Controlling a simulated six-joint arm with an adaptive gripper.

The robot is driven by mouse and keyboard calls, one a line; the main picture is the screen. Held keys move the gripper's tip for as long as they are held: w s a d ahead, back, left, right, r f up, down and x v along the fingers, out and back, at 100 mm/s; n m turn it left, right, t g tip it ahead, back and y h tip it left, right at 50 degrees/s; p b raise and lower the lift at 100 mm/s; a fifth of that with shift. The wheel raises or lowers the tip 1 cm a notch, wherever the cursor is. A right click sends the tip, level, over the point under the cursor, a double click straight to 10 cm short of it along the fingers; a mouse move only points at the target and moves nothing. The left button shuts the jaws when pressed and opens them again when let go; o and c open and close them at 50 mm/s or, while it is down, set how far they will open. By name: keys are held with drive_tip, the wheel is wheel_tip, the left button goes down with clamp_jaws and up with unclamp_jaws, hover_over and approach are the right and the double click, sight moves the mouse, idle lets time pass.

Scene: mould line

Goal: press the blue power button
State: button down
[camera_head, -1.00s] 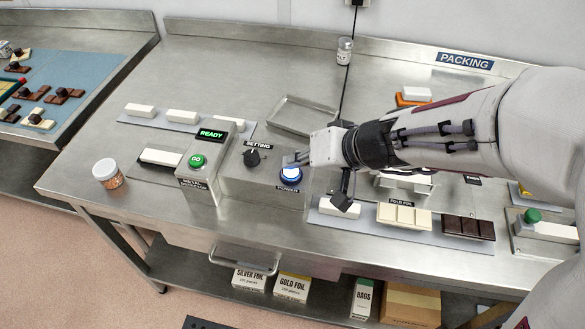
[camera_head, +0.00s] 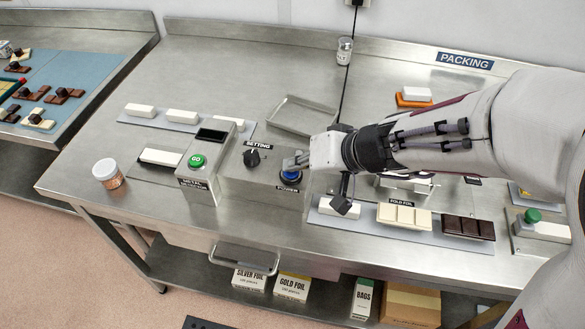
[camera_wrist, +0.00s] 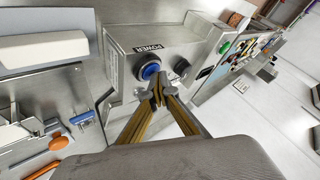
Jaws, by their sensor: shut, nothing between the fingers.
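The blue power button (camera_head: 290,177) sits on the sloped front of a grey metal control box (camera_head: 235,186), above a POWER label. It is unlit, and its upper part is hidden behind my fingers. My gripper (camera_head: 293,163) is shut and empty, its fingertips right at the button in the head view. In the wrist view the blue button (camera_wrist: 150,72) shows just beyond my closed fingertips (camera_wrist: 158,90). I cannot tell whether they touch it. The small display (camera_head: 211,135) on the neighbouring unit is dark.
A black setting knob (camera_head: 252,158) is left of the button, and a green GO button (camera_head: 197,160) is farther left. A grey tray with chocolate bars (camera_head: 404,214) lies to the right. An empty metal tray (camera_head: 302,115) lies behind.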

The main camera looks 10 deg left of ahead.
sight(294, 174)
drive_tip(key=shift+r, duration=0.6)
drive_tip(key=shift+r, duration=2.85)
drive_tip(key=shift+s+m, duration=0.15)
drive_tip(key=shift+m, duration=0.25)
drive_tip(key=s+d+m+h, duration=0.1)
drive_tip(key=s+d+h, duration=0.1)
drive_tip(key=s+d, duration=0.3)
drive_tip(key=s+d+r+m+t+h, duration=0.1)
drive_tip(key=s+d+h, duration=0.2)
drive_tip(key=d, duration=1)
drive_tip(key=s+d+m+h, duration=0.1)
drive_tip(key=s+d+h, duration=0.2)
drive_tip(key=s+d, duration=0.6)
drive_tip(key=shift+s+d+r+t, duration=0.2)
drive_tip(key=shift+d+r+t, duration=0.05)
drive_tip(key=shift+r+t, duration=0.15)
